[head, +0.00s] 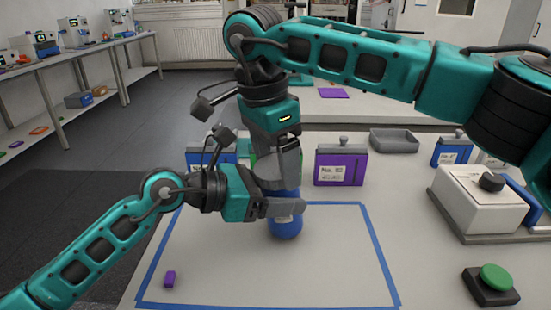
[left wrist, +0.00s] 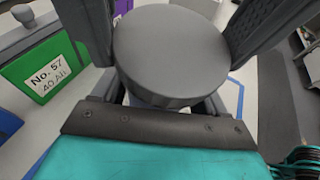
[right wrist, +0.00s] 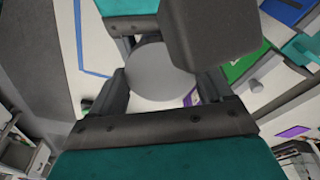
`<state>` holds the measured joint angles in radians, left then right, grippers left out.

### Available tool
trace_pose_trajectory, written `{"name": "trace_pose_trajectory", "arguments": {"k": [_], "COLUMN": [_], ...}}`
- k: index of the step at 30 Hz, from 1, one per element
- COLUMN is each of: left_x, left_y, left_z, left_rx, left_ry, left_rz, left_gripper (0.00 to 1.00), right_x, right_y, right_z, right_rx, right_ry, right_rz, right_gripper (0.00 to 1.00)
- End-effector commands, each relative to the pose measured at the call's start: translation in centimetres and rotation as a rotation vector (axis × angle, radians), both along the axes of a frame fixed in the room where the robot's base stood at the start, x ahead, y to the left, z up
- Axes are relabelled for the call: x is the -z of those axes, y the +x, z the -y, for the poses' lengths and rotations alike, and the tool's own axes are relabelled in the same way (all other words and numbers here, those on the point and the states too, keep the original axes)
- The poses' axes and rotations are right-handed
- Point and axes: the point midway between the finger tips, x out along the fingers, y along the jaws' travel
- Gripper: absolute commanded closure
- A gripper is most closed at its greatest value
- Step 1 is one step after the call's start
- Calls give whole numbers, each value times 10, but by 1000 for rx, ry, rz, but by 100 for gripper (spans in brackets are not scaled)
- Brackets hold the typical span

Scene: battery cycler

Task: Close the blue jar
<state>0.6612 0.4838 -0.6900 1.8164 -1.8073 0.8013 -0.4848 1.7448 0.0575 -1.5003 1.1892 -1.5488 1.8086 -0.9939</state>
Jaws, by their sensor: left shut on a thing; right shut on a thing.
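The blue jar (head: 285,227) stands upright inside the blue tape outline on the table. My left gripper (head: 290,208) reaches in from the left and is shut around the jar's body. My right gripper (head: 279,172) points down from above and is shut on the round grey lid at the jar's top. The lid shows as a grey disc in the left wrist view (left wrist: 170,55) and in the right wrist view (right wrist: 160,75). The fingers hide the seam between lid and jar, so I cannot tell whether the lid is seated.
A purple container (head: 341,165), blue containers (head: 451,150) and a grey tray (head: 394,140) stand behind. A white machine (head: 478,200) and a green button (head: 496,277) are at the right. The taped area's front right is clear.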

Motion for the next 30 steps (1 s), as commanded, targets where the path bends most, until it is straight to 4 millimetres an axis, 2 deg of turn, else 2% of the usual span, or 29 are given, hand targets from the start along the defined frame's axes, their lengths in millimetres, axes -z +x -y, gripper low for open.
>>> {"name": "trace_pose_trajectory", "arguments": {"k": [3,9,14,22,23,30], "left_x": [-1,-1,-1,-1,-1,-1], "left_y": [0,0,0,0,0,0], "left_z": [0,0,0,0,0,0], "left_rx": [0,0,0,1,1,0], "left_ry": [-1,-1,-1,-1,-1,-1], "left_rz": [1,1,1,1,1,2], "left_gripper": [100,100,100,100,100,100], "right_x": [0,0,0,0,0,0], "right_y": [0,0,0,0,0,0], "right_z": [0,0,0,0,0,0], "right_rx": [222,522,618,623,623,622], "right_ry": [13,31,37,38,38,37], "right_rz": [31,72,85,85,85,85], "right_gripper": [57,57,57,57,20,0]}}
